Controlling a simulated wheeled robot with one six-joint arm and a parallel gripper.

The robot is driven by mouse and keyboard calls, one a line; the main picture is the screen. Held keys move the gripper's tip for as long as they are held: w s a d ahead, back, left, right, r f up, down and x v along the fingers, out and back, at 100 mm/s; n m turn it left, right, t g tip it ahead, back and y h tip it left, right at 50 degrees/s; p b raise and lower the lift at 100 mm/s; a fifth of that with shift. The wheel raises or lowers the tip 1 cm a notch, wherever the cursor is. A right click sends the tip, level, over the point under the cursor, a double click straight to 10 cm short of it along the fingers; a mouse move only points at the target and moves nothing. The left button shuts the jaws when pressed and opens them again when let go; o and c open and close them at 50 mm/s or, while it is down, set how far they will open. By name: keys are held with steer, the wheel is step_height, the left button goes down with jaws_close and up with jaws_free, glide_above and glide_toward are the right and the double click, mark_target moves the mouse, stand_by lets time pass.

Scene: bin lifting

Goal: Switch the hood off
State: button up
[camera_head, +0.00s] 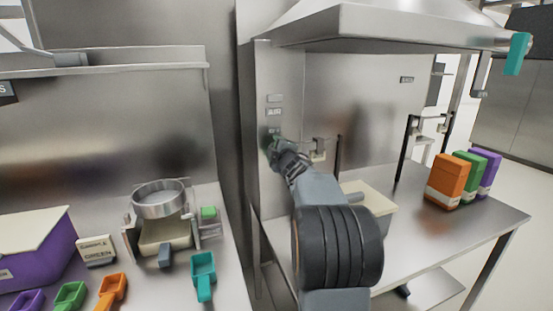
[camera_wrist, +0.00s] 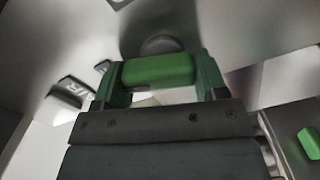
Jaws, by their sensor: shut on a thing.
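The steel hood (camera_head: 400,42) overhangs the right workbench. Its left side panel (camera_head: 266,75) carries small labels, one reading "AIR" (camera_head: 274,111). My gripper (camera_head: 272,146) reaches this panel just below the labels, and the arm hides part of it. In the wrist view, my gripper (camera_wrist: 163,80) has its two green fingers on either side of a green bar-shaped switch handle (camera_wrist: 158,70) and is shut on it. A round grey base (camera_wrist: 160,44) shows behind the handle, against the steel surface. The switch's setting cannot be read.
A teal piece (camera_head: 518,53) hangs at the hood's right corner. Orange (camera_head: 448,181), green and purple boxes stand on the right bench. The left bench holds a scale with a metal pan (camera_head: 160,200), scoops and a purple bin (camera_head: 38,250). A narrow gap separates the benches.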

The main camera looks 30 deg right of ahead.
steer(key=shift+a+f+n+b, duration=0.15)
steer(key=shift+n+b, duration=0.9)
steer(key=shift+n, duration=0.95)
steer(key=o, duration=0.9)
steer(key=shift+o, duration=0.2)
steer(key=v, duration=1.3)
steer(key=shift+s, duration=0.35)
steer(key=shift+s, duration=0.1)
